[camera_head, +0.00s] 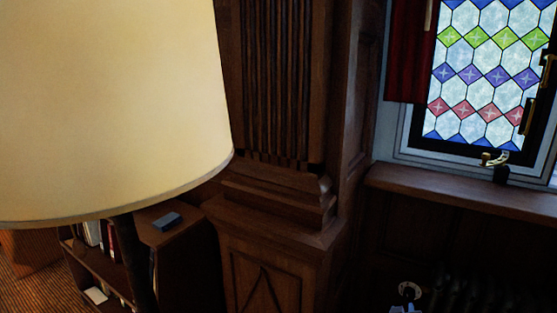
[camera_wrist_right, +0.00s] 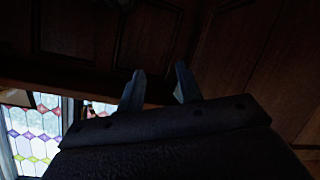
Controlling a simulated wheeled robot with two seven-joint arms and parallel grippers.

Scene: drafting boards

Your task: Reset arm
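My right gripper (camera_wrist_right: 158,84) shows in the right wrist view as two bluish fingers standing apart, with nothing between them. It is open, in front of dark wood panelling. In the head view, a small pale blue shape (camera_head: 404,309) shows at the bottom edge, right of centre; I cannot tell whether it is part of my right gripper. My left gripper is in neither view.
A large cream lampshade (camera_head: 110,105) fills the left of the head view. Behind it stands a low bookcase (camera_head: 185,245) with a blue box (camera_head: 167,221) on top. A carved wooden pillar (camera_head: 275,190) is central. A stained-glass window (camera_head: 490,75) and wooden sill (camera_head: 460,195) are right.

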